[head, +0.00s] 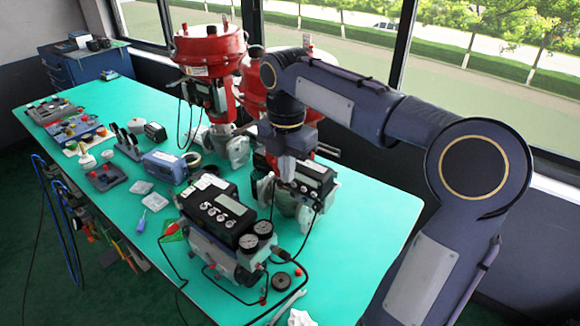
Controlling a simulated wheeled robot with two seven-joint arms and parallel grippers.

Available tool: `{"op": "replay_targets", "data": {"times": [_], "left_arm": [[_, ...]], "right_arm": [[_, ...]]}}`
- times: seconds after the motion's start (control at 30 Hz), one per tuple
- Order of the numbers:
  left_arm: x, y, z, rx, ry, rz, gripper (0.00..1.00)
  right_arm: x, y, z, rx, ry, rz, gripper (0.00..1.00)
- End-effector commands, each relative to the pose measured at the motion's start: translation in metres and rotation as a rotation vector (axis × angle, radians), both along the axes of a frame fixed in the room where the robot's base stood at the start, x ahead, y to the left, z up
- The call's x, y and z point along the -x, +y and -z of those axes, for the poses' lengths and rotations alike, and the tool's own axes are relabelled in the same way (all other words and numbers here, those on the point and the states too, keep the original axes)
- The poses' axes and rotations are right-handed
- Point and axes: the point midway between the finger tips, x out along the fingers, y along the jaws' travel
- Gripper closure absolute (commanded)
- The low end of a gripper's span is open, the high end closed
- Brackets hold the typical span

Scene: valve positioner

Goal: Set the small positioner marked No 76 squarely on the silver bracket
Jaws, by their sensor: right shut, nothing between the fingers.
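My right gripper (287,172) points down over the nearer red valve, with its fingers shut and empty. Just right of its fingertips is a small dark positioner (315,178) with a light display, at the valve's silver body (292,207). I cannot read No 76 on any unit, nor tell whether this one sits squarely. The silver bracket cannot be told apart from the silver valve parts there, and my gripper and arm hide some of that area. A larger positioner (222,215) with two round gauges stands in front, on the left. My left gripper is not in view.
The green table (365,220) is clear at the right. A second red valve (210,50) stands behind left. A blue-grey instrument (165,167), a screwdriver (154,202), a black round part (281,281) and loose cables lie around. Several devices crowd the far left.

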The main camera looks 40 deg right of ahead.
Motion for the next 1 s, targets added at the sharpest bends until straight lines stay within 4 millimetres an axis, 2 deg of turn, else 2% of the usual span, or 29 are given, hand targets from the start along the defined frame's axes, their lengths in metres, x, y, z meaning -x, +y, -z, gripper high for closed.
{"op": "replay_targets", "data": {"times": [0.03, 0.3, 0.43, 0.6, 1.0], "left_arm": [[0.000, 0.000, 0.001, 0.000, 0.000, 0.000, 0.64], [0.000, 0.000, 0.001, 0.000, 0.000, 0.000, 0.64], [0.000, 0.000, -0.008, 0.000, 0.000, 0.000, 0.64], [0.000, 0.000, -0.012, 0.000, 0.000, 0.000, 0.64], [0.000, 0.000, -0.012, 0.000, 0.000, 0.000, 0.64]], "right_arm": [[0.001, -0.001, 0.012, 0.000, 0.005, 0.001, 1.00], [0.001, 0.000, 0.070, -0.003, 0.005, 0.002, 1.00], [-0.006, -0.020, 0.067, -0.003, 0.000, 0.008, 1.00], [-0.010, -0.035, 0.068, -0.001, -0.001, 0.004, 1.00], [-0.011, -0.038, 0.069, -0.001, -0.002, 0.003, 1.00]]}}
